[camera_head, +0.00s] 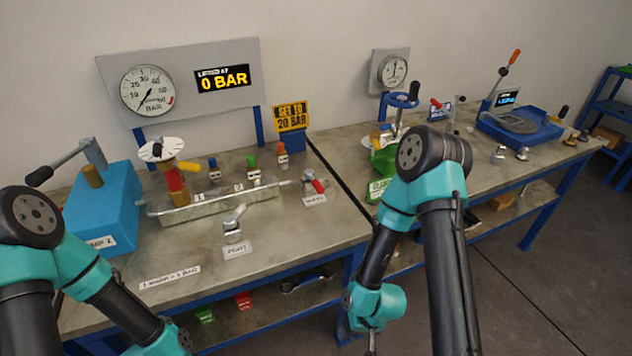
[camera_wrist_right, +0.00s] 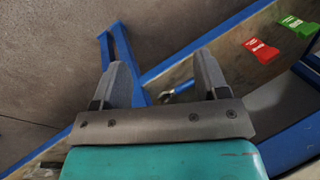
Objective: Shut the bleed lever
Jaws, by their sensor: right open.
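A small red-handled lever (camera_head: 316,185) on a metal fitting stands at the right end of the near bench top. A white label (camera_head: 314,199) lies in front of it, its text too small to read surely. My right gripper (camera_head: 371,341) hangs low in front of the bench edge, well apart from the lever. In the right wrist view my right gripper (camera_wrist_right: 164,72) has its fingers spread with nothing between them. The lever is not seen in that view. My left arm comes in at lower left, its gripper out of frame.
A dial gauge (camera_head: 147,90) and a display reading 0 BAR (camera_head: 223,78) are on the back panel. A blue pump box (camera_head: 104,210), a clear manifold block (camera_head: 220,205) and a port fitting (camera_head: 233,228) stand on the bench. Red (camera_wrist_right: 262,50) and green (camera_wrist_right: 299,25) tags lie on the lower shelf.

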